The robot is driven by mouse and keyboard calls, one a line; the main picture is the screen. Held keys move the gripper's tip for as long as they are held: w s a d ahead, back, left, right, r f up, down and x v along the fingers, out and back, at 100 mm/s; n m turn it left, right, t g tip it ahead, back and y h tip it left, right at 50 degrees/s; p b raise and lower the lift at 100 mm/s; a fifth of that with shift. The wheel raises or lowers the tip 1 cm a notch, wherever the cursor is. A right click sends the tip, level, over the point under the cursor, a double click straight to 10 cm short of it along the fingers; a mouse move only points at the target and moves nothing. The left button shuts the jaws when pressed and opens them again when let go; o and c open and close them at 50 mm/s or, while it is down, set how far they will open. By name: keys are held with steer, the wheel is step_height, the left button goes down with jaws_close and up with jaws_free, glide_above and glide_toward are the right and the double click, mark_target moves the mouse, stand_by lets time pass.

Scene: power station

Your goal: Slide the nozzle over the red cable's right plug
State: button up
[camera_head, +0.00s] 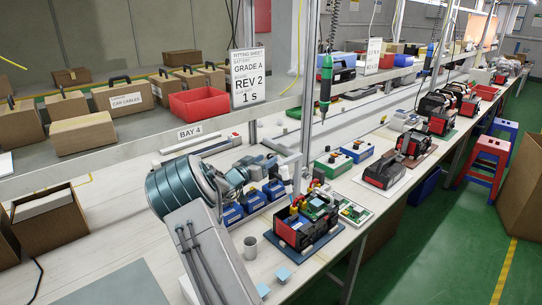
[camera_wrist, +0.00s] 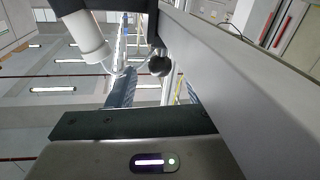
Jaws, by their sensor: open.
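A red and black power unit (camera_head: 292,234) stands on a blue mat (camera_head: 318,247) at the near edge of the bench, with a green circuit board (camera_head: 318,207) on top and small yellow parts (camera_head: 293,211) by its upper edge. The red cable, its right plug and the nozzle are too small to tell apart here. My gripper (camera_head: 296,180) is at the end of my arm, just behind and above this unit, apart from the bench top. It is open, and I see nothing held. The wrist view shows mostly ceiling and grey structure, no task object.
Blue boxes (camera_head: 254,201) stand just left of the unit, and a grey mug (camera_head: 250,247) stands at its front left. Green and blue boxes (camera_head: 333,164) lie behind. A black unit on a white mat (camera_head: 384,172) is to the right. A screwdriver (camera_head: 325,85) hangs above the bench.

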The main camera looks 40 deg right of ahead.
mark_target(268, 158)
steer(key=shift+x, duration=1.9)
